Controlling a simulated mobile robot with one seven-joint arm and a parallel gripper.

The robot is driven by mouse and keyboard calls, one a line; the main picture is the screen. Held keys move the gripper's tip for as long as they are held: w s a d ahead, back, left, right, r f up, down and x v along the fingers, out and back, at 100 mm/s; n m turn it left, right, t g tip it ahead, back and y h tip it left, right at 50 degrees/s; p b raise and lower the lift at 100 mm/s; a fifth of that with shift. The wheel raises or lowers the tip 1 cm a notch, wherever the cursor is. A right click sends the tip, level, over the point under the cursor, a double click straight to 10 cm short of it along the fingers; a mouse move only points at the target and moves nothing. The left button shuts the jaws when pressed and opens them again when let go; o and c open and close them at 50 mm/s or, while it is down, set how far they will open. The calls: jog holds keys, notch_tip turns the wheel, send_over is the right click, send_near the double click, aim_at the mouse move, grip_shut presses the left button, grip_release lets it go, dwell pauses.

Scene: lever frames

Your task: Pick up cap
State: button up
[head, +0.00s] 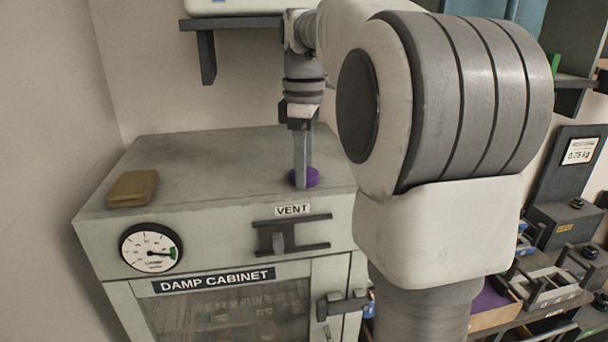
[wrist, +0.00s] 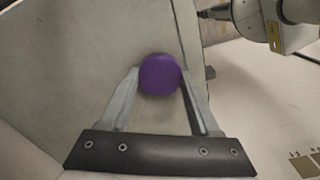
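The cap is a round purple disc (head: 305,177) on top of the grey damp cabinet, near its right front edge. It also shows in the wrist view (wrist: 160,74), between the ends of my two fingers. My gripper (head: 301,184) points straight down at the cap, and a finger hides part of it in the head view. In the wrist view my fingers (wrist: 158,82) are spread on either side of the cap, their tips at or very near its edges. I cannot tell whether they touch it.
A brown block (head: 133,188) lies on the cabinet top (head: 215,160) at left. The cabinet front has a gauge (head: 151,248), a vent slider (head: 279,240) and a door handle (head: 340,304). A wall shelf (head: 232,23) is above. My arm hides the middle right.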

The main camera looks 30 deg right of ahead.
jog(key=c, duration=0.7)
jog(key=shift+c, duration=0.2)
